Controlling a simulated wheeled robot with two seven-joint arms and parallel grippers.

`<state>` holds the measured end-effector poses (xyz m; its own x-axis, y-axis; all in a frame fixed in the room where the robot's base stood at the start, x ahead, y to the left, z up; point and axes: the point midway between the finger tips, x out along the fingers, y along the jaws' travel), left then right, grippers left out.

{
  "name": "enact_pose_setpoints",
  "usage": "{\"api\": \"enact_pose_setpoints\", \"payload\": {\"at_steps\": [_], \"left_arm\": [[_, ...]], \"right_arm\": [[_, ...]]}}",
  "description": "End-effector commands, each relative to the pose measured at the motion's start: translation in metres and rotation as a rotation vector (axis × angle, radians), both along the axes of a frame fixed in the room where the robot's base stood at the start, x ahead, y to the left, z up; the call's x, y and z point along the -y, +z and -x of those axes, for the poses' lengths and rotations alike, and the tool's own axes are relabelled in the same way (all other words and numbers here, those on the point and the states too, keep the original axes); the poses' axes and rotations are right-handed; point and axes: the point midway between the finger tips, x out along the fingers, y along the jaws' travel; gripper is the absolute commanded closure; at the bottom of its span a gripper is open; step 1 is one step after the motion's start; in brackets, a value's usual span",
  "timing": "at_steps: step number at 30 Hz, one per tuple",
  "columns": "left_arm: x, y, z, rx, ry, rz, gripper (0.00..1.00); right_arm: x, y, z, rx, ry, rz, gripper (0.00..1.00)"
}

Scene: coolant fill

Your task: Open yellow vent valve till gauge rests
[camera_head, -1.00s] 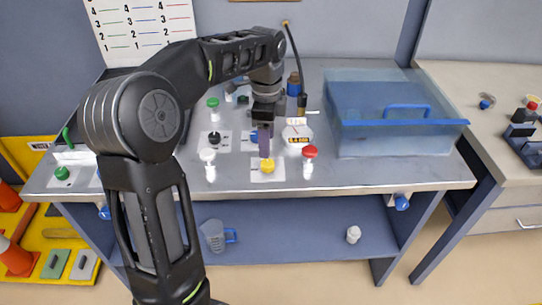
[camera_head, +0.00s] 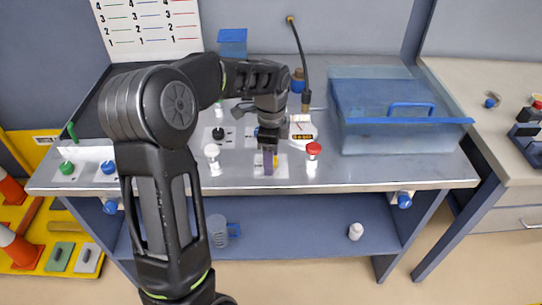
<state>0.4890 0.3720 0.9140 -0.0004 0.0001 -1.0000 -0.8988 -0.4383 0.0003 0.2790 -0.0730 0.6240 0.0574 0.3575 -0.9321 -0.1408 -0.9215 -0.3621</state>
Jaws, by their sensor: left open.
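The yellow vent valve (camera_head: 276,161) sits on a white plate (camera_head: 284,170) near the front edge of the metal bench and is mostly hidden by my gripper. My left gripper (camera_head: 268,164) is open, pointing down, with its fingers at the yellow valve. I cannot tell whether they touch it. A white gauge-like unit with a yellow display (camera_head: 302,137) stands just behind and to the right, partly covered by the gripper; its reading is too small to make out. My right gripper is not in view.
A red-capped white post (camera_head: 313,154) stands close right of the gripper and a white-knobbed post (camera_head: 212,154) to its left. A black knob (camera_head: 218,133) is behind. A clear blue bin (camera_head: 400,140) fills the bench's right side.

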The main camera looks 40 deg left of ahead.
Motion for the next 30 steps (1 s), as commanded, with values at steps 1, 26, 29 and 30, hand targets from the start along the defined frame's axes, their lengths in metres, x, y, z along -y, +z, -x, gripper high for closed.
{"api": "enact_pose_setpoints", "payload": {"at_steps": [1, 26, 29, 30], "left_arm": [[0.0000, 0.0001, 0.0000, 0.000, 0.000, 0.000, 0.44], [0.0002, 0.0006, -0.0002, 0.000, 0.000, 0.001, 1.00], [0.0003, 0.0007, -0.0003, 0.000, 0.001, 0.001, 1.00], [0.0002, 0.0007, -0.0002, 0.000, 0.003, 0.001, 1.00]], "right_arm": [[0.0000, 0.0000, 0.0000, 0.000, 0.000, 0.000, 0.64], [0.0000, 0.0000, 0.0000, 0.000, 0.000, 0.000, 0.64], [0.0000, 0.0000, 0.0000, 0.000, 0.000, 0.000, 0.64], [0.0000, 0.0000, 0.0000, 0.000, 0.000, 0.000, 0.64]]}}
